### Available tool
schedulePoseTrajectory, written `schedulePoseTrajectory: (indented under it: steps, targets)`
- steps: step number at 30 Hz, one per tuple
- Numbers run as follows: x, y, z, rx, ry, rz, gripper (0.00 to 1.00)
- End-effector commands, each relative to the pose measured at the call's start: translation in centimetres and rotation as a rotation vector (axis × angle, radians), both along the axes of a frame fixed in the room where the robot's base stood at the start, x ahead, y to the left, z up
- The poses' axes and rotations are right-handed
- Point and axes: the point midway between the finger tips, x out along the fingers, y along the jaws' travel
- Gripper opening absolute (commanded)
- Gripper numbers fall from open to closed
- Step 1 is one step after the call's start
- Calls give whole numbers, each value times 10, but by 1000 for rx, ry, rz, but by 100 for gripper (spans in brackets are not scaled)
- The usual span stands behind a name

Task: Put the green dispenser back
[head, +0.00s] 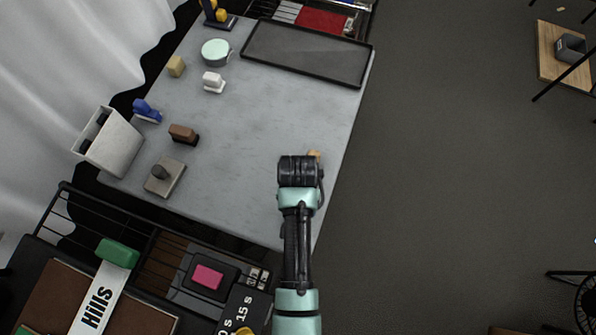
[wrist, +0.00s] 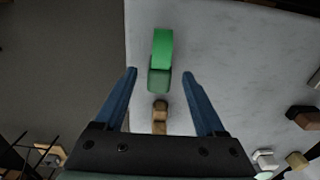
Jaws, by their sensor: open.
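The green dispenser (wrist: 161,50) lies on the grey table in the wrist view, with a bright green part and a duller green part (wrist: 159,79) nearer my gripper. My gripper (wrist: 160,73) is open, its two blue fingers apart with the duller end between them in the picture. I cannot tell whether they touch it or how high they are above it. In the head view, my wrist (head: 298,170) is over the table's right side, and my arm hides the dispenser.
A small tan-brown object (wrist: 160,117) stands close to the dispenser, near the table edge; it peeks out beside my wrist (head: 314,155). The grey table (head: 250,130) has a black tray (head: 308,54) at the far end and several small objects at left. Floor lies right.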

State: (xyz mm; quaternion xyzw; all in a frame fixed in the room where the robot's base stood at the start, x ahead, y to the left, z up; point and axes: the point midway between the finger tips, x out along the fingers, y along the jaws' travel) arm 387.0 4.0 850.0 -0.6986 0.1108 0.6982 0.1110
Motion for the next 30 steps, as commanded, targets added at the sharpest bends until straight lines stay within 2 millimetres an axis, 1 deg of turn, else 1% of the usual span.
schedulePoseTrajectory:
  steps: [1,6,10,15,17,19,20,21,23,24,26,27,29,30]
  targets:
    - [1,0,12,0,-4,1,72]
    - [1,0,43,0,-2,1,72]
    - [0,0,56,0,-1,1,72]
    - [1,0,63,0,-4,1,72]
    - [9,0,68,-1,-33,5,72]
    - [31,-1,84,-4,-115,16,72]
    - [44,-2,95,-6,-169,23,72]
    - [66,-3,114,-10,-257,34,72]
    - [103,-4,152,-19,-417,55,72]
    - [127,-5,184,-27,-535,71,72]
    - [159,-5,237,-44,-720,96,72]
    - [176,-6,275,-57,-841,110,72]
    - [194,-5,334,-79,-1020,131,72]
    - [202,-5,375,-96,-1137,144,72]
